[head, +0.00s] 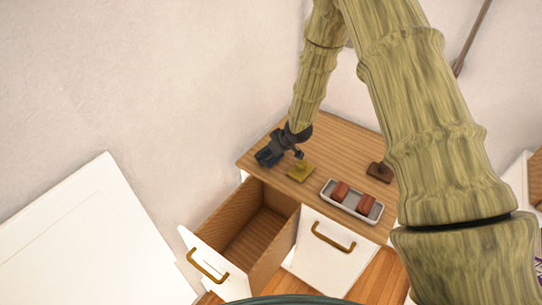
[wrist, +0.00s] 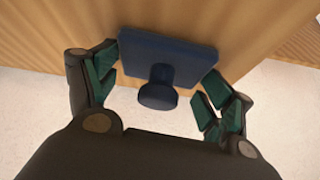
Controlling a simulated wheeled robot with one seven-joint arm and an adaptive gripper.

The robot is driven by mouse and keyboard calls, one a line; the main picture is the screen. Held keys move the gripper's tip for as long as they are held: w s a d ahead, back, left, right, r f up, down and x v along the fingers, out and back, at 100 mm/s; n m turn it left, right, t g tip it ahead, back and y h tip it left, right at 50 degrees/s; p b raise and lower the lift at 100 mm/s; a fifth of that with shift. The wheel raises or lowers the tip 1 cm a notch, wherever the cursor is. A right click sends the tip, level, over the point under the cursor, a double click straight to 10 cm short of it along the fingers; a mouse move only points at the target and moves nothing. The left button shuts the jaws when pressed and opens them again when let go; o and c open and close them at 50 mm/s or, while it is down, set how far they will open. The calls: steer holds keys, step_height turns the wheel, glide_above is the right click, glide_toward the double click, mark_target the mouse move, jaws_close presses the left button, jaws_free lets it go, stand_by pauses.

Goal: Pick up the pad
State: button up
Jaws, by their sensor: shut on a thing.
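A dark blue pad (wrist: 168,52) with a round knob (wrist: 158,95) is between my fingers in the wrist view. My gripper (wrist: 160,72) is shut on it, with the green-lined fingers at the two ends of its flat plate. In the head view my gripper (head: 272,152) is at the left end of the wooden top, with the dark blue pad (head: 266,158) at its tip. I cannot tell whether the pad touches the top. A brown pad (head: 379,174) stands further right.
The wooden counter top (head: 345,142) has a grey tray (head: 336,202) with two reddish blocks near its front edge. Below the left end, a drawer (head: 245,232) is pulled open and looks empty. A wall rises behind the counter.

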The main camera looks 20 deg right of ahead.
steer(key=shift+r, duration=0.15)
steer(key=shift+r, duration=0.65)
steer(key=shift+r+b, duration=0.45)
steer(key=shift+r, duration=0.4)
steer(key=s+r+b, duration=0.1)
steer(key=s+b, duration=0.2)
steer(key=s, duration=1.3)
steer(key=shift+a+r+b, duration=0.15)
steer(key=shift+r+b, duration=0.15)
steer(key=shift+r, duration=0.05)
